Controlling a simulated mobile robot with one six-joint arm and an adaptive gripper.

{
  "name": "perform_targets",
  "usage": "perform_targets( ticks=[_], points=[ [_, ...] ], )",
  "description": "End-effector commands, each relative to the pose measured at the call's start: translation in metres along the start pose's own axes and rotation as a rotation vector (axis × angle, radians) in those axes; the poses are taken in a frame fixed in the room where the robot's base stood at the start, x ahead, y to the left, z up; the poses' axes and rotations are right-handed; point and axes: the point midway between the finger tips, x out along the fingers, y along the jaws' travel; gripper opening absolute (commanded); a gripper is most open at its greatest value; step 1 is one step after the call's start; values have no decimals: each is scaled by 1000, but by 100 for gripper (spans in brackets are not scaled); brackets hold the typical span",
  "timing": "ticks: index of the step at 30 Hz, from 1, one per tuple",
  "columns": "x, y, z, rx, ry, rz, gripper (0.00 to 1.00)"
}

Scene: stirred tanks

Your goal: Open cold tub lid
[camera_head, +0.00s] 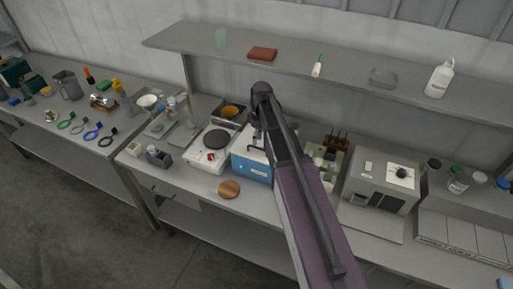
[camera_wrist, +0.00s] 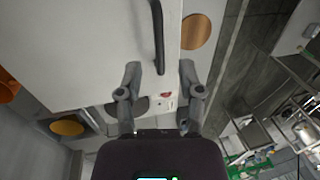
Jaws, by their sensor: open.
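The cold tub is a blue box (camera_head: 252,170) with a pale lid, standing on the bench in the head view, partly hidden by my arm. In the wrist view its white lid (camera_wrist: 80,45) fills the upper left. A dark bar handle (camera_wrist: 157,35) runs along the lid near its right edge. My gripper (camera_wrist: 159,67) is open, and the near end of the handle shows between its two fingertips. I cannot tell whether the fingers touch the handle. The lid looks shut.
A white hot plate (camera_head: 211,148) stands left of the tub, and a round wooden disc (camera_head: 229,189) lies in front. A rack with brown-topped pieces (camera_head: 333,142) and a grey box with a dial (camera_head: 384,181) stand to the right. A shelf (camera_head: 330,75) runs above the bench.

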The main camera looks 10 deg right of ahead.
Motion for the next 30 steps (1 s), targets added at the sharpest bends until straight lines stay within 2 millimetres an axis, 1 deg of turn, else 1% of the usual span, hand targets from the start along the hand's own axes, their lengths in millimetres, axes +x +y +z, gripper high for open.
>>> perform_targets(
  ticks=[1,9,15,24,25,26,27,29,30],
  points=[
    [8,0,0,0,0,0,48],
    [22,0,0,0,0,0,48],
    [26,0,0,0,0,0,48],
    [25,0,0,1,0,0,48],
    [25,0,0,1,0,0,45],
    [25,0,0,1,0,0,36],
    [25,0,0,1,0,0,24],
    [25,0,0,1,0,0,7],
    [25,0,0,1,0,0,0]
  ],
)
